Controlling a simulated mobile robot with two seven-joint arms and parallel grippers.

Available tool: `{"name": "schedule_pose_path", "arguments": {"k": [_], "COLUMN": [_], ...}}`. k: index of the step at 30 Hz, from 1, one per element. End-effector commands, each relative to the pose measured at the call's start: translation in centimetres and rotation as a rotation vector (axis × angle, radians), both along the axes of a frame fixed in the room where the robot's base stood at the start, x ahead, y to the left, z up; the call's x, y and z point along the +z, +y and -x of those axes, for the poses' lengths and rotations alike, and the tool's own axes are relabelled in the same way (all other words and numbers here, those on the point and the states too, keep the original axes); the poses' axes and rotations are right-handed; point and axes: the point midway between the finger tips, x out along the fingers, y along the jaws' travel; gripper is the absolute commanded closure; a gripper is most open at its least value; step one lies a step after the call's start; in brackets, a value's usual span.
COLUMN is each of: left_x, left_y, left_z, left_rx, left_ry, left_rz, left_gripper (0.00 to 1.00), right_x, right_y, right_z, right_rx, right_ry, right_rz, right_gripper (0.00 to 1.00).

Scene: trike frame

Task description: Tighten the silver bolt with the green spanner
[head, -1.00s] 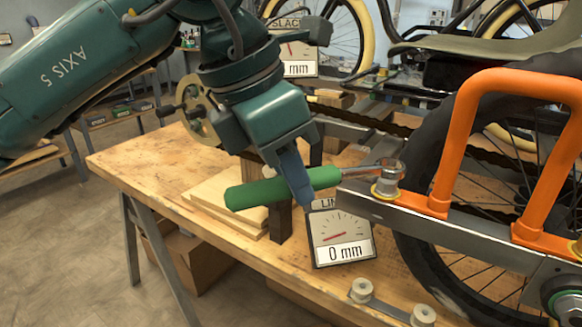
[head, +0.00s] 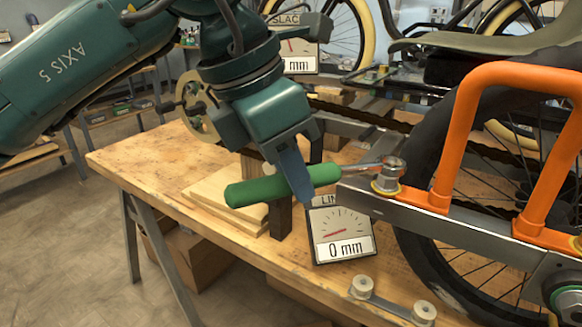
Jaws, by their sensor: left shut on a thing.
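The green spanner (head: 250,192) lies roughly level in the head view, its thick green handle to the left and its metal ring end to the right. My left gripper (head: 296,184) is shut on the green handle from above. The ring end sits at the silver bolt (head: 392,165) on the grey frame rail (head: 430,211), above a brass-coloured washer. I cannot tell whether the ring is fully seated around the bolt head. My right gripper is not in view.
A dial gauge (head: 342,232) reading 0 mm stands just below the spanner. An orange tubular bracket (head: 455,140) rises right of the bolt, before the black wheel. A link with two rollers (head: 365,287) lies at the bench's (head: 130,157) front. The bench's left end is clear.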

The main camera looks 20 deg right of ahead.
Motion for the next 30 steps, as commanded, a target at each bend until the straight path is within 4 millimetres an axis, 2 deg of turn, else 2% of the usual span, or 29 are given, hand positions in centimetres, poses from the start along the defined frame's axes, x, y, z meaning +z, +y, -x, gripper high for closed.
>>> {"name": "schedule_pose_path", "arguments": {"k": [30], "left_x": [-0.07], "left_y": [0.0], "left_z": [0.02], "left_rx": [0.0], "left_ry": [0.0], "left_rz": [0.001], "left_gripper": [1.0], "right_x": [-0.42], "right_y": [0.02], "right_z": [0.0], "right_rx": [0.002], "right_ry": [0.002], "right_rz": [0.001], "right_gripper": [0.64]}}
